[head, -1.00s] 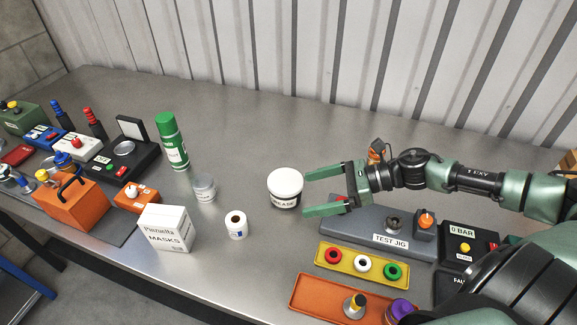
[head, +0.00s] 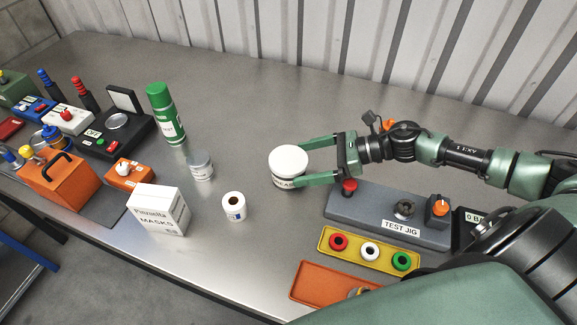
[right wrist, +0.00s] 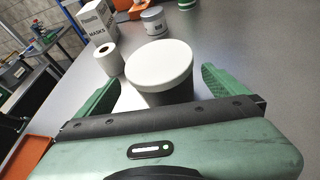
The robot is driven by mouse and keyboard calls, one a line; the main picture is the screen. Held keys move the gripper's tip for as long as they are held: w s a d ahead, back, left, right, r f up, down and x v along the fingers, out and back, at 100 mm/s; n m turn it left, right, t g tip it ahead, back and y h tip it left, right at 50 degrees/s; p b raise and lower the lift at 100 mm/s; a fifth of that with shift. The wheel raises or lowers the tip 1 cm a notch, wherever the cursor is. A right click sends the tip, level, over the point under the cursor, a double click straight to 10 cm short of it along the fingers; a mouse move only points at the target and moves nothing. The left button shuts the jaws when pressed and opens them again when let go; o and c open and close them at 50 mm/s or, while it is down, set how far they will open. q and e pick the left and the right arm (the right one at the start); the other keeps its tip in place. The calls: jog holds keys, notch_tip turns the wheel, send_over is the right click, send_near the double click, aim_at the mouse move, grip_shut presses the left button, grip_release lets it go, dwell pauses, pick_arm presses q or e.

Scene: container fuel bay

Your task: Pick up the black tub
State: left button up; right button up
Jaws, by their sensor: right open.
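The black tub (head: 287,182) has a white lid and a label whose visible letters read like "GREASE". It stands upright on the steel bench. My right gripper (head: 297,166) is open, with its green fingers reaching along both sides of the tub. In the right wrist view the tub (right wrist: 165,92) is between the two fingers (right wrist: 158,88), with a gap at the right finger; contact at the left finger is unclear. My left gripper is not in view.
A white paper roll (head: 234,207), a small grey tin (head: 201,166), a white masks box (head: 158,210) and a green spray can (head: 166,114) stand left of the tub. The grey test jig (head: 385,215) and yellow tray (head: 369,251) lie right and in front. The bench behind is clear.

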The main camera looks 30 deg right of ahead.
aim_at(289, 163)
jog(key=x, duration=0.1)
jog(key=p+x, duration=0.2)
jog(key=x, duration=0.1)
jog(key=shift+w+a+r, duration=0.1)
jog(key=shift+w+r, duration=0.05)
jog(key=shift+r, duration=0.2)
jog(key=shift+w+a+f, duration=0.1)
jog(key=shift+a+f, duration=0.05)
jog(key=shift+f, duration=0.1)
jog(key=c, duration=1.8)
